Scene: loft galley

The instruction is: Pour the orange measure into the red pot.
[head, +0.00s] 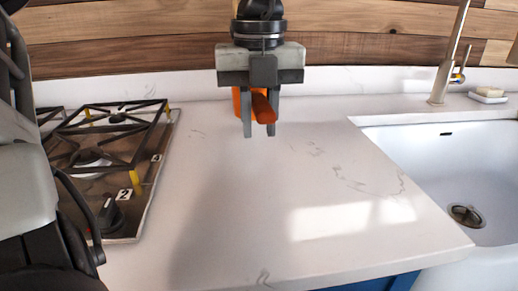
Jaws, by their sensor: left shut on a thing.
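My left gripper (260,128) hangs above the back middle of the white counter. It is shut on the orange measure (263,107), whose handle shows between the two fingers. Much of the measure is hidden behind the fingers and gripper body, so I cannot tell its tilt or what it holds. The red pot is not in view. My right gripper is not in view.
A gas stove (105,165) with black grates and a knob stands at the left. A white sink (455,180) with a tall tap (450,55) is at the right, with a soap dish (488,96) behind it. The counter (290,190) between them is clear.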

